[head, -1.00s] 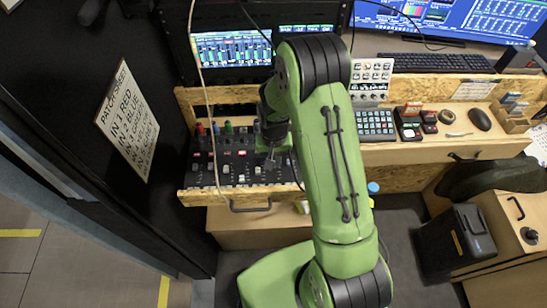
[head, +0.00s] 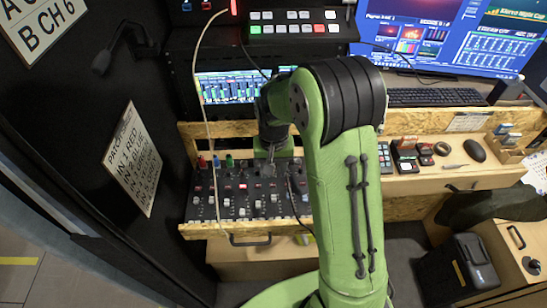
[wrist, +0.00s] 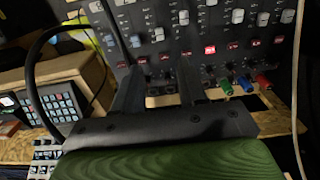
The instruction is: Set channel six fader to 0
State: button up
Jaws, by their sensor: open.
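The black mixer (head: 232,204) sits on the wooden desk, with a row of pale fader caps along its near side. It also shows upside down in the wrist view (wrist: 225,45). One fader cap (wrist: 159,33), sixth from the end with the coloured plugs, lies beyond the gap between my fingers; I cannot read its channel number. My gripper (wrist: 158,88) is open and empty, its two dark fingers over the mixer's knob and button area. In the head view my gripper (head: 270,165) is partly hidden by my green arm, which also hides the mixer's right end.
Red, blue and green plugs (head: 216,161) stand at the mixer's back left. A thin cable (head: 206,110) hangs across its left side. A screen (head: 235,86) stands behind. A patch sheet (head: 133,160) hangs on the left wall. A dark keypad and loose items lie right of my arm.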

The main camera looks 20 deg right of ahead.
aim_at(274, 197)
notch_tip(274, 197, up, 3)
jog(key=shift+r, duration=0.2)
jog(key=f+b, duration=0.4)
jog(key=f, duration=0.4)
jog(key=f+b, duration=0.5)
jog(key=f, duration=0.3)
jog(key=shift+s+b, duration=0.2)
jog(key=shift+b, duration=0.1)
jog(key=shift+r, duration=0.1)
jog(key=shift+c, duration=0.3)
